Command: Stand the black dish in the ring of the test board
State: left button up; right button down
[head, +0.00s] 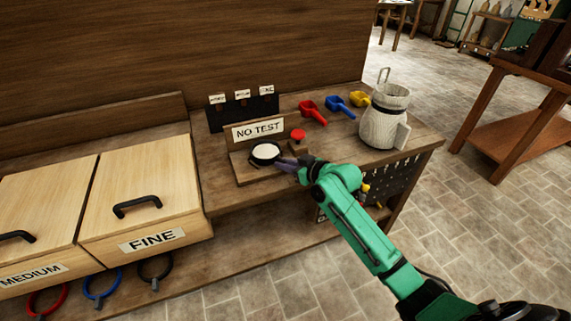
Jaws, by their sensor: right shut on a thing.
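The black dish (265,160) with a white fill sits at the test board (246,171), a small wooden board under a sign that reads NO TEST (258,129). The dish looks level. The ring is hidden under or behind the dish, and I cannot tell whether the dish rests in it or is just above. My right gripper (283,163) reaches in from the right and is shut on the dish's right side. My left gripper is not in view.
A red knob (298,135) stands beside the sign. Red (312,112), blue (339,104) and yellow (360,99) scoops lie behind. A pale jug (385,116) stands at the right. Bins labelled MEDIUM (32,275) and FINE (152,240) are at the left.

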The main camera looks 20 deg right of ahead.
jog(key=c, duration=0.7)
grip_release()
jog(key=shift+c, duration=0.2)
